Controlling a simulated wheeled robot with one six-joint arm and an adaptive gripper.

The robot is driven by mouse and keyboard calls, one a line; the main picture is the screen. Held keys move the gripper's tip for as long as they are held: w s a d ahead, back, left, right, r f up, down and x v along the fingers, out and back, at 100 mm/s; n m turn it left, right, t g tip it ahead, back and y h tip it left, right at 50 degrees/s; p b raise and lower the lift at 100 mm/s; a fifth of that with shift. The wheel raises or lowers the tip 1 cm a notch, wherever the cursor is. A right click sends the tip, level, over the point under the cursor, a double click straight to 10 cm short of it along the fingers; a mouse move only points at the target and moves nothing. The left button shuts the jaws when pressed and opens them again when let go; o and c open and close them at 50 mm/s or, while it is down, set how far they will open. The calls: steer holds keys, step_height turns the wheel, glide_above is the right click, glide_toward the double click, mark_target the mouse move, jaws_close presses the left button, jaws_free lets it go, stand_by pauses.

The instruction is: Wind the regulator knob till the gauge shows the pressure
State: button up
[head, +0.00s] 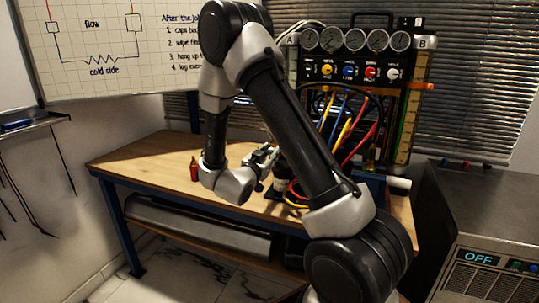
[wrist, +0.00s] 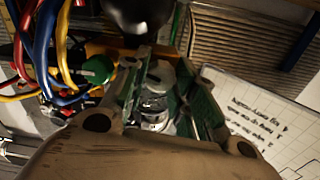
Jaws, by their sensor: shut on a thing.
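My gripper (head: 268,160) is low over the wooden bench, at the foot of the gauge rig. In the wrist view its green-padded fingers (wrist: 163,88) are on both sides of a silver, round part, which seems to be the regulator knob (wrist: 157,100). The fingers are shut on it and hide much of it. In the head view my arm and gripper hide the knob. Several round gauges (head: 353,40) stand in a row on top of the rig. Their needles are too small to read, and I cannot tell which gauge belongs to the knob.
Yellow, blue and red hoses (head: 345,130) hang from the rig; they also show close to my gripper in the wrist view (wrist: 50,45). A green round cap (wrist: 97,68) and a black rounded body are near the fingers. A red bottle (head: 194,171) stands on the bench (head: 135,163).

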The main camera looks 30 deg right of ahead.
steer(key=m, duration=1.1)
steer(key=shift+s+m, duration=0.1)
steer(key=shift+m, duration=0.3)
stand_by(0.3)
steer(key=o, duration=1)
steer(key=shift+o, duration=0.2)
steer(key=v, duration=1.1)
steer(key=shift+s+a, duration=0.3)
